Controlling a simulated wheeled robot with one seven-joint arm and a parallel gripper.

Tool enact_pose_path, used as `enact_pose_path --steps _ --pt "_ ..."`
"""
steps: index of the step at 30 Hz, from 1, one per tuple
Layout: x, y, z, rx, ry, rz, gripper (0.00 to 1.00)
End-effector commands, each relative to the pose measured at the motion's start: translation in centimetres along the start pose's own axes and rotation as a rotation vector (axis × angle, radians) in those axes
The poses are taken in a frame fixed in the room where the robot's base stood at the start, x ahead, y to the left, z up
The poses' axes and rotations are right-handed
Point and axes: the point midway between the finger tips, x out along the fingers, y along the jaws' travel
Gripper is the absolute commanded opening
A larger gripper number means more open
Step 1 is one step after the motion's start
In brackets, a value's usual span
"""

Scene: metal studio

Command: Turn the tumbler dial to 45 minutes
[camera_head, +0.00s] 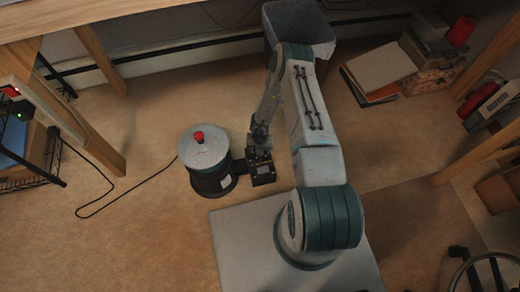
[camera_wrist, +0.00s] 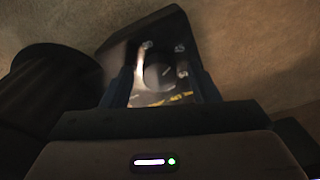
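The tumbler (camera_head: 203,154) stands on the floor left of my arm. It has a grey round lid with a red knob (camera_head: 198,135) and a dark lower body. A small black control box (camera_head: 262,175) is joined to its right side. In the wrist view, the box face carries a round dark dial (camera_wrist: 158,76) with pale and yellow markings around it; the reading is too blurred to tell. My gripper (camera_head: 260,153) is over the box. In the wrist view, its fingers (camera_wrist: 164,84) are apart, one on each side of the dial, with visible gaps and nothing held.
A black cord (camera_head: 110,193) runs from the tumbler across the floor to the left. A grey bin (camera_head: 300,25) stands behind my arm. Books (camera_head: 378,70) and boxes lie at the upper right. Wooden table legs (camera_head: 100,148) stand at the left. Floor around the tumbler is mostly clear.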

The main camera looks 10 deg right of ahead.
Motion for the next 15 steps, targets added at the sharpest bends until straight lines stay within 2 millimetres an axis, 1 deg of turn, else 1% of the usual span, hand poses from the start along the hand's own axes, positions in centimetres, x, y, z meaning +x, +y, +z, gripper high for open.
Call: enact_pose_path --steps 5,8,11,15 --pt "-0.3 0.0 0.0 0.000 0.000 0.001 0.55" --pt "-1.4 0.1 0.1 0.000 -0.002 0.001 0.55" --pt "-3.3 0.0 0.1 0.000 -0.002 0.001 0.55" --pt "-6.7 0.0 0.1 0.000 -0.002 0.002 0.55"
